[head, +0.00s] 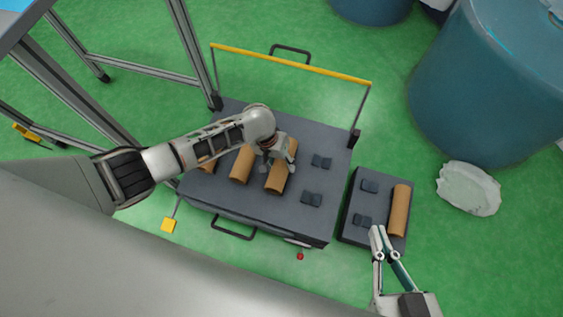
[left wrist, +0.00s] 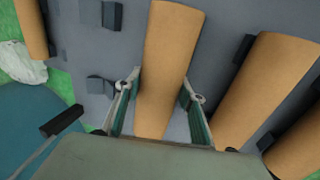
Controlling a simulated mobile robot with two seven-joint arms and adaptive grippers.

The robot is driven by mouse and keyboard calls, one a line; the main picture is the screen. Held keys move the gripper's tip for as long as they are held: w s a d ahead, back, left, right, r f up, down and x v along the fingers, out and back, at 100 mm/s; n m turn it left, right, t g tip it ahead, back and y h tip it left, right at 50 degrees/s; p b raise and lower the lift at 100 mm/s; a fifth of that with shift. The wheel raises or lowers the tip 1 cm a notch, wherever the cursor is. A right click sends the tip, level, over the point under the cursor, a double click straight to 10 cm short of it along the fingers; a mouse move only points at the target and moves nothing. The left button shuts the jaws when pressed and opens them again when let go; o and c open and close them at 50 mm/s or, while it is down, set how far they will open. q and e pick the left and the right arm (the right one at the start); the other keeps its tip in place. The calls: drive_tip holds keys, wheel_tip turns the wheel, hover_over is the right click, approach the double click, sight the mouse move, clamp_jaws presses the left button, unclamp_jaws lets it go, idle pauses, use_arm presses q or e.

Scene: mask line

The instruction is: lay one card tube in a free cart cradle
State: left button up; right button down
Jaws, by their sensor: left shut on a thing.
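The dark grey cart (head: 250,206) carries three tan card tubes in a row. My left gripper (head: 276,160) is shut on the rightmost tube (head: 275,181); in the left wrist view this tube (left wrist: 168,60) lies between the two fingers (left wrist: 160,105). I cannot tell whether it is clear of the cart. The middle tube (head: 242,165) and the left tube (head: 206,164), partly behind my arm, lie beside it. A free cart cradle, of two blocks (head: 312,199), is right of the held tube. My right gripper (head: 379,231) looks shut and empty, near the side stand.
The side stand (head: 349,237) right of the cart holds another tube (head: 399,210) and an empty cradle (head: 370,186). A yellow handle bar (head: 290,62) spans the cart's far edge. A blue barrel (head: 490,90) and a pale lump (head: 468,189) stand at right.

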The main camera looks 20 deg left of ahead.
use_arm(q)
drive_tip(key=shift+f, duration=0.45)
use_arm(e)
drive_tip(key=shift+s+f, duration=0.25)
drive_tip(key=shift+f, duration=0.2)
use_arm(q)
drive_tip(key=o, duration=1.2)
drive_tip(key=v, duration=1.2)
